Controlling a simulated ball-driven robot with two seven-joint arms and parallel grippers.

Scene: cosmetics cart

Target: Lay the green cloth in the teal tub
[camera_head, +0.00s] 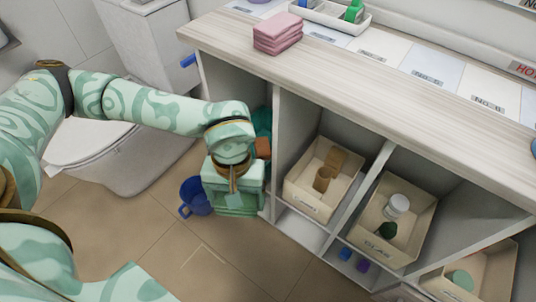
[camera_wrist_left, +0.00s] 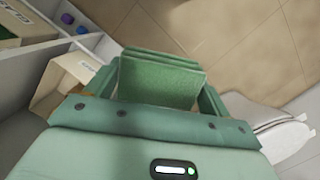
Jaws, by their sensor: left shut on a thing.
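My left gripper (camera_head: 238,208) points down in front of the leftmost cubby of the cart. It is shut on the green cloth (camera_wrist_left: 158,82), a folded, layered pad. In the left wrist view the cloth sits between the two fingers, with floor tiles beyond it. A teal thing (camera_head: 262,122), which may be the teal tub, shows partly inside the leftmost cubby behind my left arm. Most of it is hidden, so its shape and contents cannot be told. My right gripper is not in view.
A blue bucket (camera_head: 195,197) stands on the floor close to my left gripper. An orange-brown thing (camera_head: 263,148) shows by the cubby. Bins (camera_head: 292,197) fill the cubbies to the right. Pink cloths (camera_head: 278,34) lie on the countertop. A toilet (camera_head: 110,155) stands at left.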

